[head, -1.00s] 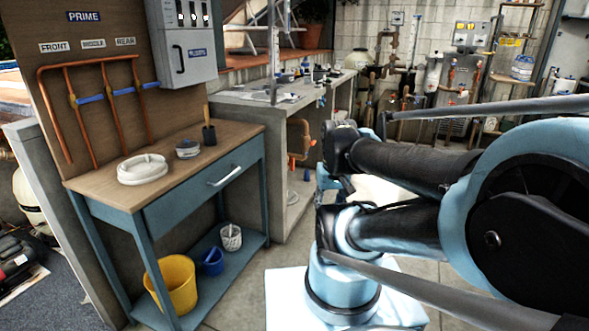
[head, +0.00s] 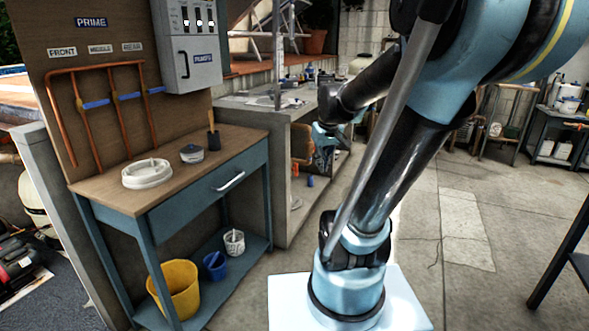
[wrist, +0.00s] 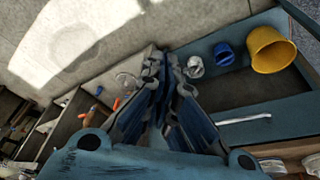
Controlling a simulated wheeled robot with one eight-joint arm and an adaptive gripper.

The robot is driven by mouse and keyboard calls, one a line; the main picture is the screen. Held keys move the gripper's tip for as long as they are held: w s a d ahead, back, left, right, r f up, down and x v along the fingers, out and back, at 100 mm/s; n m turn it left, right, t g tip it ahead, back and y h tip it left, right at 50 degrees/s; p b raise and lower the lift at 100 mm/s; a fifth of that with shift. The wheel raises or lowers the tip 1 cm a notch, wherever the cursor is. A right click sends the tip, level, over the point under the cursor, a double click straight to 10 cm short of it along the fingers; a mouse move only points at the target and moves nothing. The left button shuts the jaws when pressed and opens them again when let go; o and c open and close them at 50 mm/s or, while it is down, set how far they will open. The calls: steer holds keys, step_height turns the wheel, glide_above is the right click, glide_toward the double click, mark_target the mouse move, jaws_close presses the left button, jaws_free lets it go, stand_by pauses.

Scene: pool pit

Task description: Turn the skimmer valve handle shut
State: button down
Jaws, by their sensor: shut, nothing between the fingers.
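No label reading skimmer shows in either view, so I cannot tell which handle is the skimmer valve's. A copper pipe rack (head: 84,130) with blue parts (head: 96,104) hangs on the brown board at the left, under PRIME, FRONT, MIDDLE and REAR labels. My gripper (wrist: 163,62) is shut and empty in the wrist view, pointing down past the workbench's side. In the head view its end (head: 325,143) is small and partly hidden, in front of the grey counter. It touches no valve that I can see.
The blue workbench (head: 207,170) carries a coiled white hose (head: 147,173); a yellow bucket (head: 176,288) stands on its lower shelf. A grey counter (head: 268,117) stands behind. A dark table edge (head: 575,262) is at right. The floor (head: 470,200) between is open.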

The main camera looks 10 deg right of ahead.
steer(key=w+r+n+t, duration=0.1)
steer(key=w+r+n, duration=0.1)
steer(key=w, duration=1.4)
steer(key=n+t, duration=0.3)
steer(key=n, duration=0.3)
glide_above(293, 169)
steer(key=s+d, duration=0.3)
steer(key=s, duration=1.3)
step_height(293, 169, down, 18)
steer(key=shift+y, duration=0.5)
steer(key=x, duration=2.1)
steer(key=shift+w+a+f, duration=0.1)
steer(key=shift+w+f, duration=0.05)
steer(key=shift+f, duration=0.05)
